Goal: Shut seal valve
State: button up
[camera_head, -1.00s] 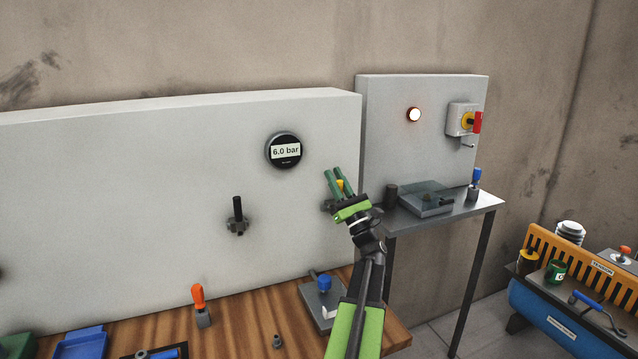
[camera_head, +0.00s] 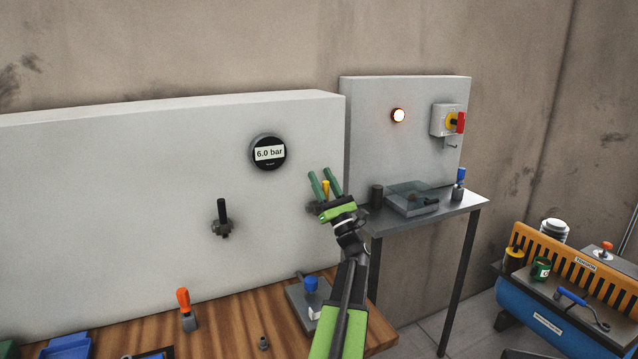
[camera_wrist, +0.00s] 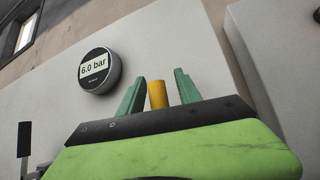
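A valve with an upright yellow handle (camera_head: 325,187) is on the pale panel near its right end. My gripper (camera_head: 320,171) is at this valve, its two green fingers pointing up on either side of the yellow handle. The wrist view shows the yellow handle (camera_wrist: 157,95) between the fingers (camera_wrist: 158,77), with a gap on each side. The valve's body is mostly hidden behind my gripper. A second valve with an upright black handle (camera_head: 222,212) is further left on the panel. No label tells which is the seal valve.
A round gauge (camera_head: 268,153) above reads 6.0 bar. A wooden bench (camera_head: 225,335) below holds an orange-handled tool (camera_head: 184,305) and a blue-knobbed device (camera_head: 311,288). A metal side table (camera_head: 455,203) and a panel with a lit lamp (camera_head: 398,115) stand to the right.

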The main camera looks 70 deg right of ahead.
jog(key=b+v, duration=1.2)
jog(key=v, duration=0.5)
jog(key=shift+f, duration=0.15)
jog(key=shift+s+a, duration=0.1)
jog(key=shift+s, duration=0.05)
